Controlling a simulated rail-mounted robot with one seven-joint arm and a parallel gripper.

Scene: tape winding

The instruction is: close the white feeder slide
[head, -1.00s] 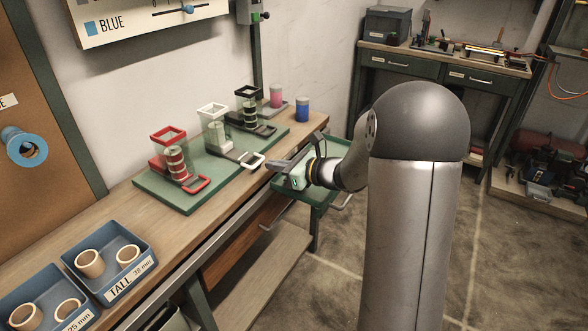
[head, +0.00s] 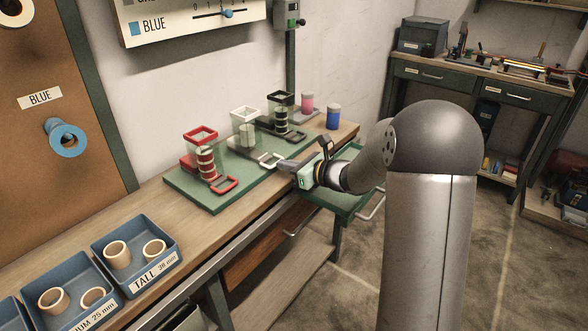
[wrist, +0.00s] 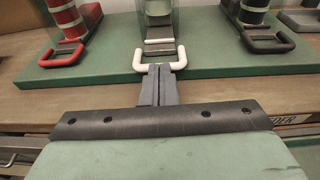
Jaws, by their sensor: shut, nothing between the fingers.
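The white feeder stands between the red and black ones on the green board. In the head view its white hopper frame (head: 244,115) sits at the top, and the slide's white handle (head: 270,160) faces the front edge of the board. In the wrist view this white U-shaped handle (wrist: 160,66) lies straight ahead at the board's edge, with the grey slide behind it. My gripper (wrist: 158,72) is shut and empty, its fingertips at the front bar of the handle, seemingly touching it. In the head view my gripper (head: 284,165) reaches in from the right.
The red feeder's handle (wrist: 61,53) is to the left and the black feeder's handle (wrist: 268,42) to the right, both clear of my fingers. A pink cup and a blue cup (head: 333,117) stand beyond the board. Blue trays (head: 152,279) with rings stand at the left.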

